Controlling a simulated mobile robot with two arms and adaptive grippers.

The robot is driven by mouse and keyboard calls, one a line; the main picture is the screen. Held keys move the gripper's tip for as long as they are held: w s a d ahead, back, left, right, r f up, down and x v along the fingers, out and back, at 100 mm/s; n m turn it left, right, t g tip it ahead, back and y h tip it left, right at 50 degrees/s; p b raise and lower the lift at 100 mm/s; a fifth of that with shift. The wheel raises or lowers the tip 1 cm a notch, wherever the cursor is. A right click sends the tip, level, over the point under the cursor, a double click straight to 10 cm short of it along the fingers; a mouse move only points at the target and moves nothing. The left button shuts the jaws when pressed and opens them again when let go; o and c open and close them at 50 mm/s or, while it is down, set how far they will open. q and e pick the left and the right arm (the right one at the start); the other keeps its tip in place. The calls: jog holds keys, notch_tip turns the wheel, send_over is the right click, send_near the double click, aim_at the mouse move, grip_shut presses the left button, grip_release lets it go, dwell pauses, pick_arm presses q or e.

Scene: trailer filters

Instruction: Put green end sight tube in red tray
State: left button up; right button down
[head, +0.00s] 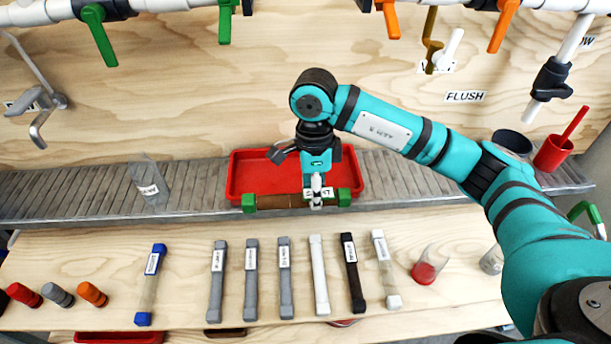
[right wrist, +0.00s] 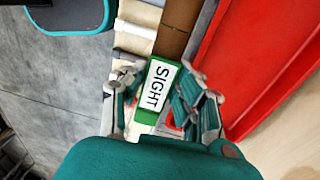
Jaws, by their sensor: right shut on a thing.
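The green end sight tube (head: 285,202) has a brown body and green end caps. My right gripper (head: 316,200) is shut on it around its label, and holds it level across the front edge of the red tray (head: 250,160). In the right wrist view the fingers (right wrist: 165,100) sit on both sides of the white SIGHT label (right wrist: 158,86). The red tray also shows there, at the right (right wrist: 260,80). I cannot tell whether the tube touches the tray's rim. The tray looks empty. My left gripper is not in view.
The tray stands on a grey ribbed shelf (head: 100,190). A clear container (head: 149,182) stands left of it. A row of tubes, including a blue-ended one (head: 150,285) and a black one (head: 353,272), lies on the wooden bench below. Red and dark cups stand at the right (head: 551,154).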

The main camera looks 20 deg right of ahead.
jog(key=w, duration=0.2)
jog(key=w+d, duration=0.1)
jog(key=w, duration=0.2)
jog(key=w+d, duration=0.1)
jog(key=w, duration=0.1)
jog(key=shift+w+f, duration=0.35)
jog(key=shift+f, duration=0.05)
jog(key=shift+w+d+f, duration=0.1)
jog(key=shift+w+d, duration=0.1)
jog(key=shift+w, duration=0.3)
jog(key=shift+f+b, duration=0.3)
jog(key=shift+f, duration=0.05)
notch_tip(320, 180, down, 3)
jog(key=shift+r, duration=0.1)
jog(key=c, duration=1.4)
grip_release()
jog(key=shift+c, duration=0.2)
jog(key=shift+o, duration=0.9)
jog(key=shift+r, duration=0.1)
pick_arm(q)
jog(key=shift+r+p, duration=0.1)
jog(key=shift+p, duration=0.2)
pick_arm(e)
notch_tip(320, 180, up, 7)
jog(key=shift+w+r, duration=0.2)
jog(key=shift+w, duration=0.05)
